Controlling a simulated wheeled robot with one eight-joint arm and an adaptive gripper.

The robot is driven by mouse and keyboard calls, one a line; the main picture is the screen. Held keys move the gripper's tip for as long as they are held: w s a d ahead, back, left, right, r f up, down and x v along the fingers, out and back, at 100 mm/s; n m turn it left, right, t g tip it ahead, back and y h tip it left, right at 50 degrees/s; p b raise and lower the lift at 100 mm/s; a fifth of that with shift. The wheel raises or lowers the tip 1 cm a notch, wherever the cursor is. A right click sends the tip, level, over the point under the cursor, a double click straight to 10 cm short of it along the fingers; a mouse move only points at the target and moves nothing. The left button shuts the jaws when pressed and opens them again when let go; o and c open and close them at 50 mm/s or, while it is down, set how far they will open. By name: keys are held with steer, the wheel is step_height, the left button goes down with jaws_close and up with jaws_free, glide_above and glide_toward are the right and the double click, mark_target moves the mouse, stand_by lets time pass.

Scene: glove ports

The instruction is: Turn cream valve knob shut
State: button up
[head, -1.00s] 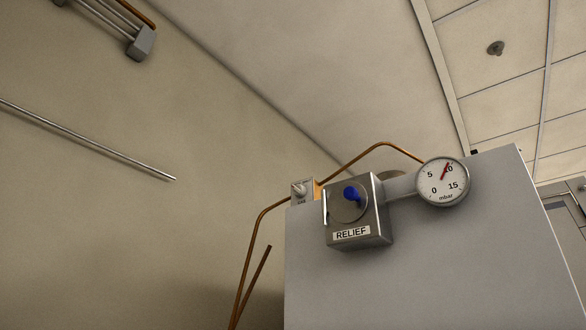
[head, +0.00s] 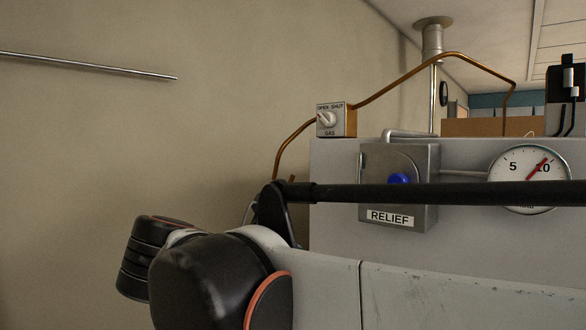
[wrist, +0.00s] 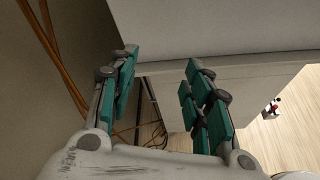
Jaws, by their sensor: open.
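The cream valve knob (head: 327,119) sits on the front of a small grey box labelled OPEN, SHUT and GAS, near the middle of the head view. A reddish mark on the knob points up and left, toward the OPEN side. My gripper (wrist: 162,64) shows in the wrist view, open and empty, with its teal-padded fingers apart. It is by the side of a pale cabinet, and the knob is not in the wrist view. I cannot make out the gripper in the head view.
A RELIEF box (head: 420,159) with a blue knob (head: 399,179) and a dial gauge (head: 522,164) are on the pale cabinet (head: 335,163), partly behind my arm. A copper pipe (head: 405,72) rises from the gas box. Orange pipes (wrist: 49,42) run left of my gripper.

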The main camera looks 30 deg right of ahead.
mark_target(322, 117)
steer(key=a+r+n+h+p, duration=0.1)
steer(key=a+r+h+p, duration=0.15)
steer(key=r, duration=0.55)
steer(key=w+a+r+n+h+p, duration=0.1)
steer(key=r+p, duration=0.3)
steer(key=r, duration=0.5)
steer(key=a+r+n+h+p, duration=0.15)
steer(key=r+p, duration=0.25)
steer(key=r, duration=0.4)
steer(key=shift+t, duration=0.3)
steer(key=x, duration=1.4)
steer(key=shift+w+f, duration=0.15)
steer(key=shift+w, duration=0.05)
steer(key=shift+c, duration=0.5)
steer(key=c, duration=1)
